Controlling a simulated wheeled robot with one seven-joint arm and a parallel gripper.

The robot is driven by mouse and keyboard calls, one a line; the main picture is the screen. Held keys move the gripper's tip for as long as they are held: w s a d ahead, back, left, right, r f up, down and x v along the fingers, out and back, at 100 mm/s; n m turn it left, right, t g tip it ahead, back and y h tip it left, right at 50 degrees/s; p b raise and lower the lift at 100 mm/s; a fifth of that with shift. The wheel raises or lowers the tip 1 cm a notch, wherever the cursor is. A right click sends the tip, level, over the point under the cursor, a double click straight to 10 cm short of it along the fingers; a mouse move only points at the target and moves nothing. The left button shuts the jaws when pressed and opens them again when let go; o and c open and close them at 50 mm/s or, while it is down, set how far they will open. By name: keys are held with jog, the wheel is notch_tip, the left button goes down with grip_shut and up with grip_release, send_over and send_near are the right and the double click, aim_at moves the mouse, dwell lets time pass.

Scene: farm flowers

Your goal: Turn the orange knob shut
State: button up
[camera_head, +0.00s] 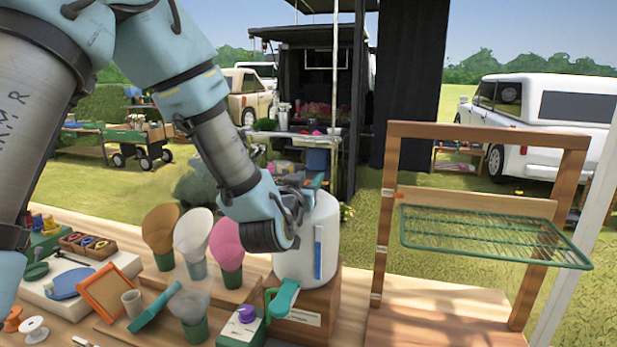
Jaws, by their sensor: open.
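My gripper (298,205) is at the upper part of a white cylindrical dispenser (325,245), in front of it in the picture. The jaws are open, with nothing seen between them. I cannot tell whether they touch the dispenser. The dispenser stands on a wooden block (318,312), with a teal tap-like part (285,297) low at its front. I cannot make out an orange knob on it; my arm and gripper hide part of the dispenser. A purple knob (246,314) sits on a green and white box beside the block.
Cones in green holders, white (193,238), pink (227,243) and tan (160,230), stand close left of the dispenser. A wooden frame with a green wire rack (485,235) stands right, over bare wood.

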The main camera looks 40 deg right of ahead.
grip_shut()
dwell(0.4)
